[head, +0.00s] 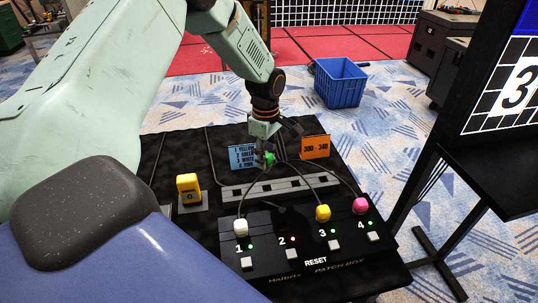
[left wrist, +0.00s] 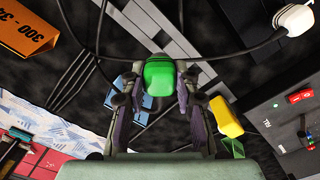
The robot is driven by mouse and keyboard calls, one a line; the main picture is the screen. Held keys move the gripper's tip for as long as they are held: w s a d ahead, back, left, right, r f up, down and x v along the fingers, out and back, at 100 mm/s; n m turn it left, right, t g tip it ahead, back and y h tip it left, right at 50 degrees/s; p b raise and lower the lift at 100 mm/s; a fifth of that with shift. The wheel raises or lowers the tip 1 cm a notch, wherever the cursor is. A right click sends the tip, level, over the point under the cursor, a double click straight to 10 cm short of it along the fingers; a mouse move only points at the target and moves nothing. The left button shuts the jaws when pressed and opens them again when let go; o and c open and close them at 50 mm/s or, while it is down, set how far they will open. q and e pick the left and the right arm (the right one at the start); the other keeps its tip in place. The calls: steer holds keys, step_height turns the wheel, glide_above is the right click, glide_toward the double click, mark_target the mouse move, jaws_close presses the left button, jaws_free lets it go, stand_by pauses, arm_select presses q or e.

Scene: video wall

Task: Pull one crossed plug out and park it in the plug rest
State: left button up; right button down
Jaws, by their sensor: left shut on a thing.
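My left gripper (head: 266,153) is shut on the green plug (head: 270,159), held behind the slotted grey rest strip (head: 235,193). In the left wrist view the green plug (left wrist: 158,78) sits between the two fingers (left wrist: 158,100), its cable running off. The patch box (head: 290,232) has the white plug (head: 241,227) at 1, the yellow plug (head: 323,213) at 3 and the pink plug (head: 361,205) at 4. Position 2 holds no plug; its light is red, the others green. A blue card (head: 240,155), partly hidden, lists yellow, green, white, pink. My right gripper is out of view.
An orange card (head: 316,147) stands behind the strip. A yellow device (head: 188,188) stands left of it. Cables loop over the strip towards the box. A blue crate (head: 340,84) is on the floor behind. A screen (head: 510,85) stands at the right.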

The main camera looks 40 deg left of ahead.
mark_target(267, 171)
arm_select(q)
steer(key=shift+s+d+f+b, duration=0.2)
steer(key=shift+s+d+b, duration=0.1)
steer(key=shift+b, duration=0.15)
steer(key=shift+s+d+f+b, duration=0.1)
steer(key=shift+f+b, duration=0.05)
steer(key=shift+b, duration=0.2)
steer(key=shift+f+b, duration=0.3)
steer(key=shift+b, duration=0.05)
steer(key=shift+w+a+f+b, duration=0.15)
steer(key=shift+a+f+b, duration=0.05)
steer(key=shift+f+b, duration=0.4)
steer(key=shift+w+a+f+b, duration=0.1)
steer(key=shift+a+f+b, duration=0.05)
steer(key=shift+f+b, duration=0.4)
steer(key=shift+s+d+f, duration=0.15)
steer(key=shift+d+f, duration=0.15)
steer(key=shift+f, duration=0.45)
steer(key=shift+a+f, duration=0.25)
steer(key=shift+f, duration=0.05)
steer(key=shift+d+r, duration=0.2)
